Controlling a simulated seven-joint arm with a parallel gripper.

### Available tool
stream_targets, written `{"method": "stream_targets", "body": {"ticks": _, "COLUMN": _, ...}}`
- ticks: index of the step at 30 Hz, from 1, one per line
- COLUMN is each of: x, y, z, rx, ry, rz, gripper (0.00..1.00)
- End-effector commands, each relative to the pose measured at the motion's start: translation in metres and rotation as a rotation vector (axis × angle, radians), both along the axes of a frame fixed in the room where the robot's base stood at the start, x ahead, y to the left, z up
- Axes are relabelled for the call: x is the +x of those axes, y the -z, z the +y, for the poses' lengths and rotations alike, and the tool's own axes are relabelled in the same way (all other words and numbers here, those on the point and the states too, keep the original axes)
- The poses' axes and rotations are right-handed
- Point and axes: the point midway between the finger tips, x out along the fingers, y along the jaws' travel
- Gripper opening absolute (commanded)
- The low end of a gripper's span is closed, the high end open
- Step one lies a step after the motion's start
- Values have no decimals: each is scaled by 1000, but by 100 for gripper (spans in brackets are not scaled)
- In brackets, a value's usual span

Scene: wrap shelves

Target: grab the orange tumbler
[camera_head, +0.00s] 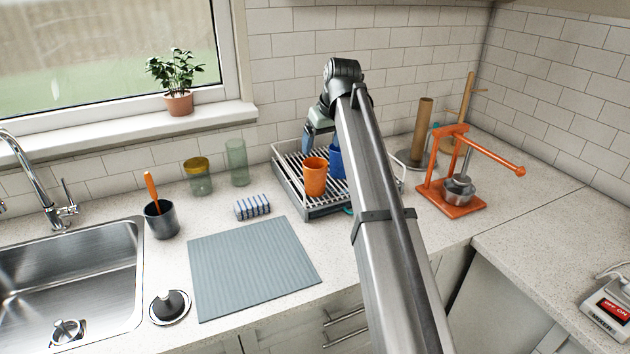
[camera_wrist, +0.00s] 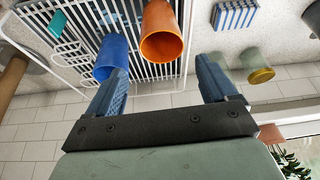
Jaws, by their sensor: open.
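The orange tumbler (camera_head: 314,178) stands in the dish rack, beside a blue tumbler (camera_head: 336,160) that is partly hidden behind my arm. In the wrist view the orange tumbler (camera_wrist: 162,40) shows its open mouth just beyond and between my blue fingertips. The blue tumbler (camera_wrist: 111,57) is close to the left finger there. My gripper (camera_wrist: 163,68) is open, with nothing between its fingers. In the head view my gripper (camera_head: 307,138) is at the back of the rack, behind the orange tumbler, and mostly hidden by my arm.
The dish rack (camera_head: 300,208) has wire walls. An orange press (camera_head: 455,190) is to the right. The grey mat (camera_head: 250,265) is bare.

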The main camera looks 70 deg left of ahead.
Motion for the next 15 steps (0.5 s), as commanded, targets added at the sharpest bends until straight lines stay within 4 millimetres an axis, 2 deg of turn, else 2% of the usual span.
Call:
{"method": "stream_targets", "body": {"ticks": 1, "x": 0, "y": 10, "z": 4, "rx": -2, "ry": 0, "rz": 0, "gripper": 85}}
{"method": "stream_targets", "body": {"ticks": 6, "x": -1, "y": 37, "z": 15, "rx": -2, "ry": 1, "rz": 0, "gripper": 85}}
{"method": "stream_targets", "body": {"ticks": 15, "x": -2, "y": 54, "z": 22, "rx": -1, "ry": 1, "rz": -1, "gripper": 85}}
